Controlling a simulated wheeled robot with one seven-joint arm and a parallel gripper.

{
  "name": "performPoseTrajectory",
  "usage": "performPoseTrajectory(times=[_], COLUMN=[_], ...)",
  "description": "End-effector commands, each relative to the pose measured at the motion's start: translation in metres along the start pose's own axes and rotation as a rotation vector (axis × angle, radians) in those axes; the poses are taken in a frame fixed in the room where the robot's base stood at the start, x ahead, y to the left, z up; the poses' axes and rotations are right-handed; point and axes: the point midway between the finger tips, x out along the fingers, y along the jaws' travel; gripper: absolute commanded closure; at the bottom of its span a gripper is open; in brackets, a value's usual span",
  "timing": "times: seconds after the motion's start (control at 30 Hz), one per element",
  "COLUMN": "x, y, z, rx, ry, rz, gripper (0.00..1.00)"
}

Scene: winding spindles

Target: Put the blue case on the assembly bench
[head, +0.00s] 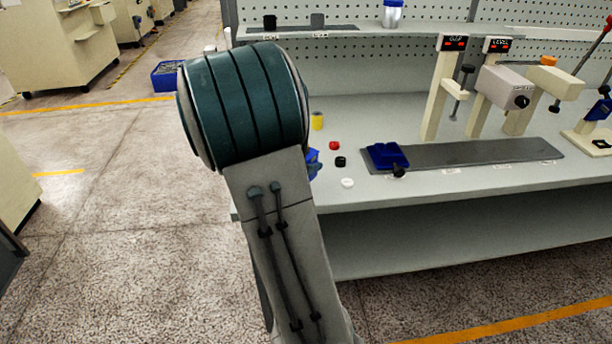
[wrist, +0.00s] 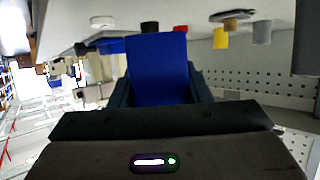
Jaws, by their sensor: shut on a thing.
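The blue case (wrist: 157,65) is between the two dark fingers of my gripper (wrist: 160,92) in the wrist view, and the gripper is shut on it. In the head view my arm hides the gripper, and only a small piece of the blue case (head: 313,162) shows past the arm's right side, near the left end of the assembly bench (head: 440,198). I cannot tell whether the case touches the bench top.
A yellow cylinder (head: 317,121), a red cap (head: 334,146), a black cap (head: 341,161) and a white cap (head: 348,183) stand near the case. A blue tray (head: 384,155) sits on the dark mat (head: 480,152). Gauge stands (head: 440,95) are farther right.

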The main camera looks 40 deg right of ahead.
Motion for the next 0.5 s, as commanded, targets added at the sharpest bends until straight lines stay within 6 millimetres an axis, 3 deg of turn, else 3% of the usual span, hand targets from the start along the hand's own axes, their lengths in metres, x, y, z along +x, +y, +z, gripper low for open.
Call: performPoseTrajectory(times=[0.2,0.5], x=[0.012,0.015], y=[0.0,-0.001], z=[0.031,0.036], rx=[-0.004,-0.001], ry=[-0.001,0.0], rz=[0.001,-0.001], gripper=[0.9,0.9])
